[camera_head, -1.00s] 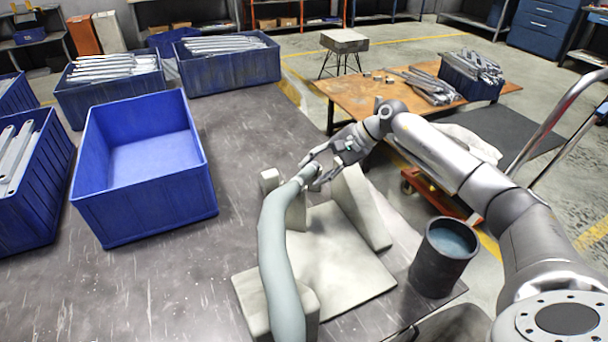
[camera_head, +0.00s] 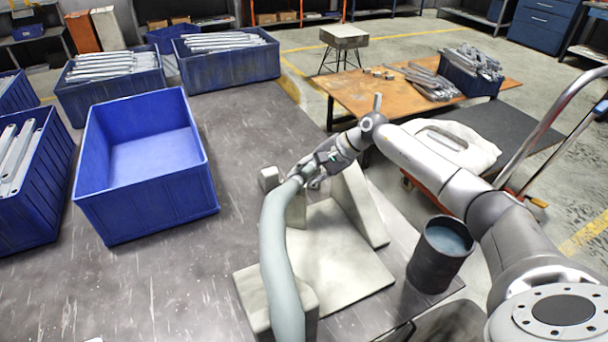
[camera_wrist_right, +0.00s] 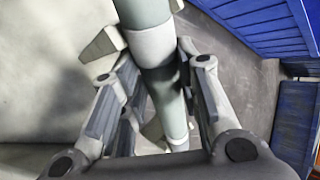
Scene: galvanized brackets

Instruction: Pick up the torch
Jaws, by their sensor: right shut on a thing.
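The torch (camera_head: 276,240) is a long, curved, grey-green tube. It rests on a pale stand (camera_head: 345,262) with upright blocks on the dark table. My right gripper (camera_head: 306,174) is shut on the torch near its far end, at the far side of the stand. In the right wrist view the torch (camera_wrist_right: 152,48) runs between the two fingers of my right gripper (camera_wrist_right: 155,85), with a paler band around it. The near end of the torch runs out of the bottom of the head view. My left gripper is not in view.
An empty blue bin (camera_head: 145,205) stands left of the stand. Other blue bins with metal brackets (camera_head: 228,62) stand behind and at the left edge. A dark pot with blue-grey contents (camera_head: 437,268) stands right of the stand. The table between bin and stand is clear.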

